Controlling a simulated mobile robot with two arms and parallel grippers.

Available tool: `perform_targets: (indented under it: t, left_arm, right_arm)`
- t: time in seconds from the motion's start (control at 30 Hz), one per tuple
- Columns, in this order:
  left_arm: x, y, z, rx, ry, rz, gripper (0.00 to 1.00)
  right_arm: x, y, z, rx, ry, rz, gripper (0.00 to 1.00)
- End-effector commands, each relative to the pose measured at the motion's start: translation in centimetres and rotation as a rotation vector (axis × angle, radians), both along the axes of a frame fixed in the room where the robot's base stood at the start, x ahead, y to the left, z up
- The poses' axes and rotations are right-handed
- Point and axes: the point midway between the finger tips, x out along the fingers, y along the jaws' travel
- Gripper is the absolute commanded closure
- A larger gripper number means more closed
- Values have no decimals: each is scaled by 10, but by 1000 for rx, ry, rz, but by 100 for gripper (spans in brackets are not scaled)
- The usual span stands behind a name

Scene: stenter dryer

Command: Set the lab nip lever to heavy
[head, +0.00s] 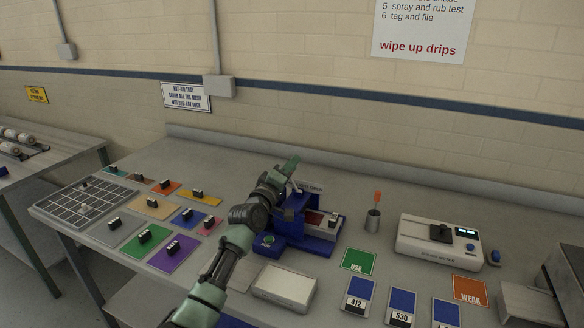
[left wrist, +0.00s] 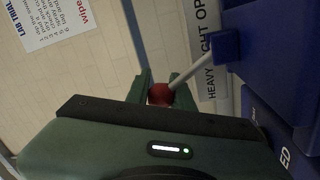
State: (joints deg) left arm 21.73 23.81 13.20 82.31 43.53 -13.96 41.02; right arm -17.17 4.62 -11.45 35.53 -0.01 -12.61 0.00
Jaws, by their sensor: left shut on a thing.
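The lab nip (head: 312,238) is a blue machine on the bench, right of my left arm in the head view. Its lever has a red ball knob (left wrist: 160,95) on a pale rod (left wrist: 195,70) that runs to a blue block (left wrist: 225,46). My left gripper (head: 291,163) is shut on the red knob; its green fingers (left wrist: 160,88) stand on either side of it in the left wrist view. A white label plate (left wrist: 207,60) reads HEAVY, with partly hidden LIGHT and OPEN words. The rod crosses in front of the plate between HEAVY and LIGHT. The gripper hides the knob in the head view.
Colour cards with black-and-white blocks lie left of my arm. A white tray (head: 284,287) sits in front of the nip. A metal cup (head: 373,220) with an orange-handled tool and a white instrument (head: 440,241) stand to the right. A back ledge runs behind.

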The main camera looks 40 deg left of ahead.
Motion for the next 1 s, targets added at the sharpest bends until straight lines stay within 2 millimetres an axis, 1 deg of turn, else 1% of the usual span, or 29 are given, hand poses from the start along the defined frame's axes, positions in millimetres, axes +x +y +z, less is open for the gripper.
perform_targets:
  t: [0.1, 0.13, 0.17, 0.2, 0.47, 0.57, 0.67, 0.9, 1.0]
  left_arm:
    - [0, 0, -3, -4, 4, 1, 100]
    - [0, 0, -3, -4, 5, 0, 69]
    - [0, 0, -3, -4, 5, 0, 61]
    - [0, 0, -3, -4, 3, 0, 56]
    - [0, 0, -1, -1, 2, 0, 56]
    - [-5, -1, -3, -2, 3, -1, 56]
    - [-17, -3, -5, -3, 2, -1, 56]
    - [-57, -9, -11, -3, 4, 0, 56]
    - [-69, -11, -12, -4, 3, 0, 56]
  right_arm:
    - [0, 0, 0, 0, 0, 0, 64]
    - [0, 0, 0, 0, 0, 0, 64]
    - [0, 0, 0, 0, 0, 0, 64]
    - [0, 0, 0, 0, 0, 0, 64]
    - [0, 0, 0, 0, 0, 0, 64]
    - [0, 0, -1, 0, 0, 0, 64]
    - [0, 0, -2, 0, 0, 0, 64]
    - [0, 0, -7, 0, 1, 0, 64]
    - [-1, 0, -8, 0, 1, 0, 64]
